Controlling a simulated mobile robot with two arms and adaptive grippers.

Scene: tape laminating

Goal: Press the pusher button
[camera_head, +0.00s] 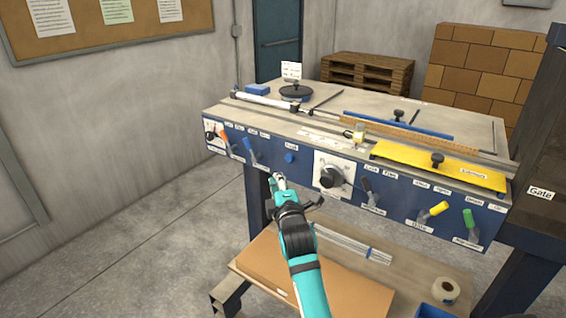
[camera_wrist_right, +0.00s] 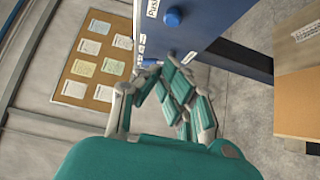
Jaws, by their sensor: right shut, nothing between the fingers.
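The pusher button is a round blue knob (camera_head: 289,157) on the blue front panel of the machine (camera_head: 238,168), just below a small white label. It also shows at the top of the right wrist view (camera_wrist_right: 172,17), beside a white label. My right gripper (camera_head: 278,179) is in front of the panel, a little below and left of the button in the head view. Its fingers also show in the right wrist view (camera_wrist_right: 160,64). They are shut and empty, and they appear apart from the button. My left gripper is not in view.
A black dial (camera_head: 332,177) on a white plate sits right of the button. A lower shelf holds a cardboard box (camera_head: 262,262) and a tape roll (camera_head: 445,290).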

